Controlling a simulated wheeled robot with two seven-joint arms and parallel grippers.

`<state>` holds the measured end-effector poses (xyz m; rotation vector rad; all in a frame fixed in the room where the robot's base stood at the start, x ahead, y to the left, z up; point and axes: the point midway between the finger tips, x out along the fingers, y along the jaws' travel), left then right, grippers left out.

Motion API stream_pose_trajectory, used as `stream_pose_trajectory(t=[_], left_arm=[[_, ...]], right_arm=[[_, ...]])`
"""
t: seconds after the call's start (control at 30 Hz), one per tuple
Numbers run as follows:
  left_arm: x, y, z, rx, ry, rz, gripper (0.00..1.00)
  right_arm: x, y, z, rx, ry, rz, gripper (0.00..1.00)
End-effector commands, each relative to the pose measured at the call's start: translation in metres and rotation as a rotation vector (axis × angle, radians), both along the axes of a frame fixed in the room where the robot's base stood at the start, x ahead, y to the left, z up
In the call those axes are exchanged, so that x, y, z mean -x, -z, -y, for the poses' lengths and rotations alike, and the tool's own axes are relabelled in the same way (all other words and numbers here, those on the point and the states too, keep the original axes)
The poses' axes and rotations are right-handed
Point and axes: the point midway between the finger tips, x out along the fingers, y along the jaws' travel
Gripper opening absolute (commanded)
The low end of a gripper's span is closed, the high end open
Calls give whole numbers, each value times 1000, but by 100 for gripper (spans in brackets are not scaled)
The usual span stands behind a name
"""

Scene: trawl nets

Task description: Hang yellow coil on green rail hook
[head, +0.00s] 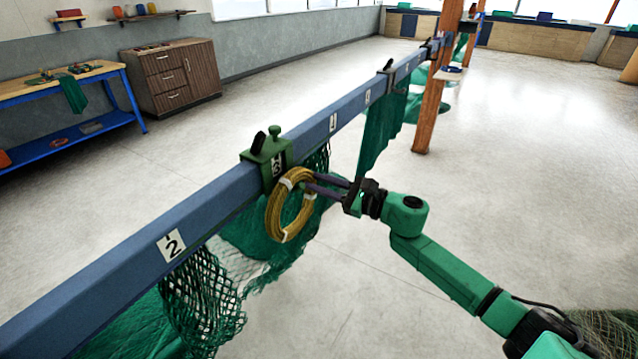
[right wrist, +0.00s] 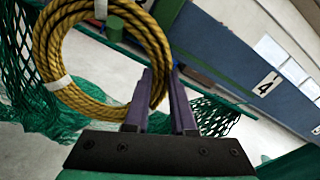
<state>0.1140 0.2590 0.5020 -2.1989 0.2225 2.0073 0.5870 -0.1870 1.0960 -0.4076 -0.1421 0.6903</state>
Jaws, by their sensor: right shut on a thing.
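The yellow coil (head: 271,215) is a rope ring with white ties, hanging upright beside the blue rail. My right gripper (head: 312,187) is shut on its right side, and the purple fingers (right wrist: 160,88) meet the coil (right wrist: 152,38) at its edge in the right wrist view. The green rail hook (head: 267,152) is a clamp with a knob over the rail, by the label 3. The coil's top overlaps the hook's lower front. I cannot tell whether the coil rests on the hook or is only held there. My left gripper is not in view.
The blue rail (head: 215,205) runs from lower left to the far post (head: 432,110). Green netting (head: 200,300) hangs below it. A workbench (head: 60,85) and a brown cabinet (head: 172,75) stand at the back left. The floor to the right is mostly clear.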

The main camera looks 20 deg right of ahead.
Motion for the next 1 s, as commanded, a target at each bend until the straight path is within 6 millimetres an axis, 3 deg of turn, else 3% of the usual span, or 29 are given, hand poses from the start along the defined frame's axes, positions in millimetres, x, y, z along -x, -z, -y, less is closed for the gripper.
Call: stream_pose_trajectory(t=[0.37,0.4,0.47,0.83,1.0], left_arm=[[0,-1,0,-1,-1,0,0],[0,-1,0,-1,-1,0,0],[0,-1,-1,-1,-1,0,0],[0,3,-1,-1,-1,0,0],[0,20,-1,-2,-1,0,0]], right_arm=[[0,-1,0,-2,0,1,0],[0,-1,0,-2,0,1,39],[0,-1,0,-2,0,1,58],[3,2,3,0,1,-2,58],[24,7,19,4,-1,-3,58]])
